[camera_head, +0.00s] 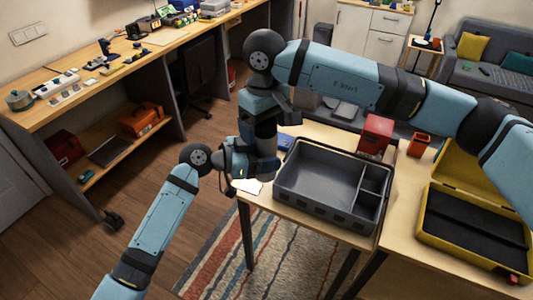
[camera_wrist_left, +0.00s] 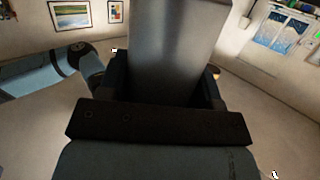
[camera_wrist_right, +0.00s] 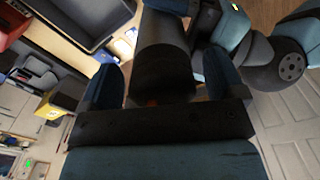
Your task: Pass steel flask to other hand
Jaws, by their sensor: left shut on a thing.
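The steel flask (camera_wrist_left: 175,45) is a grey metal cylinder standing up between the fingers of my left gripper (camera_wrist_left: 165,85) in the left wrist view. My left gripper is shut on it. In the right wrist view the flask's dark end (camera_wrist_right: 163,65) lies between the two blue fingers of my right gripper (camera_wrist_right: 163,85). That gripper is open, with a finger on each side of the flask. In the head view my left gripper (camera_head: 240,162) and right gripper (camera_head: 262,140) are close together, and they largely hide the flask.
A grey divided tray (camera_head: 285,188) stands on the wooden table just right of the grippers. A red bin (camera_head: 376,133), an orange cup (camera_head: 419,145) and an open yellow case (camera_head: 428,222) are farther right. A cluttered workbench (camera_head: 95,85) runs along the left. Open floor lies between.

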